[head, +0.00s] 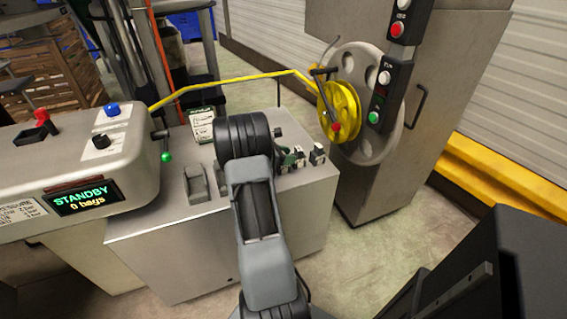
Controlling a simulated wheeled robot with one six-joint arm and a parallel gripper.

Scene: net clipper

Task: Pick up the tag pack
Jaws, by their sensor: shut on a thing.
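A small white pack with a green top and printed lines, which looks like the tag pack (201,122), stands near the back edge of the grey cabinet top (150,230). My arm's dark wrist is just right of it and in front. My gripper's fingers are hidden behind the wrist, so what they hold does not show. I cannot tell whether the pack touches the gripper.
A grey cradle (196,185) sits left of my arm, and small green and white clips (317,153) sit to its right. The STANDBY console (80,165) is at left. A yellow reel (341,108) is on a grey machine at right, with a yellow line (235,79) stretching left.

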